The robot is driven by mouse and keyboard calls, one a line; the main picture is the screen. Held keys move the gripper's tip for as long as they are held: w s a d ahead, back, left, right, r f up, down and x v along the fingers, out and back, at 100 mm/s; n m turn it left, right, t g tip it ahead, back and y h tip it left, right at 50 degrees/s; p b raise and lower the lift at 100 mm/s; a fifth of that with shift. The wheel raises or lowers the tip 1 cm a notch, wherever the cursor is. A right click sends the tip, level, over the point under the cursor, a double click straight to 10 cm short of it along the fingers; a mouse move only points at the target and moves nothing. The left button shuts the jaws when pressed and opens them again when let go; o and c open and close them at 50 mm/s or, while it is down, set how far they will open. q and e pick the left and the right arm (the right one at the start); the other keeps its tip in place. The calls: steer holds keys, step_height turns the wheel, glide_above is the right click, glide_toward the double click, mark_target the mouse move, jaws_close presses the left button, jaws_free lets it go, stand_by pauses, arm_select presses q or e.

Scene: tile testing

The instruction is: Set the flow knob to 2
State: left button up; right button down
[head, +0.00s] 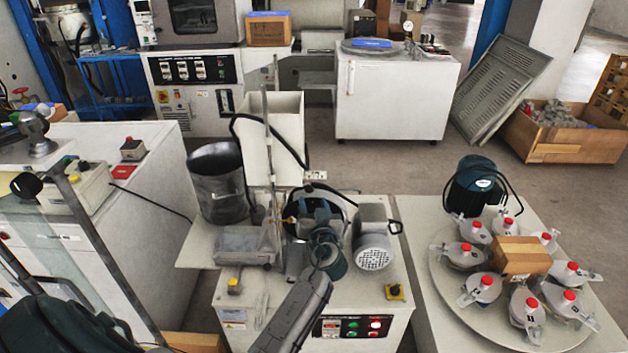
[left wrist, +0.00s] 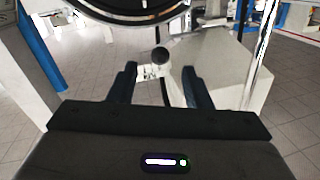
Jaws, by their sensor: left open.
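A small dark round knob (left wrist: 160,55), which looks like the flow knob, sits on a pale plate (left wrist: 148,72) in the left wrist view. Its marks are too small to read, so I cannot tell its setting. My left gripper (left wrist: 159,72) is open, with one dark finger on each side of the knob's line and the knob appearing beyond the fingertips. I see no contact. In the head view my left gripper (head: 316,213) is over the bench machine, in front of a dark round drum, and hides the knob there. My right gripper is not in view.
A round rim (left wrist: 125,12) crosses the top of the left wrist view, close above the knob. In the head view a grey motor (head: 374,243) stands right of my gripper and a metal bucket (head: 217,182) stands left. A round table (head: 447,290) with several red-topped pots is at right.

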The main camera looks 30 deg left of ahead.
mark_target(309, 186)
arm_select(q)
steer(key=p+x, duration=0.1)
steer(key=x, duration=0.7)
steer(key=shift+w+a, duration=0.25)
steer(key=shift+a, duration=0.05)
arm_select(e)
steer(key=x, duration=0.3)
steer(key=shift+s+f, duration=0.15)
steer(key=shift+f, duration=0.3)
arm_select(q)
jaws_close()
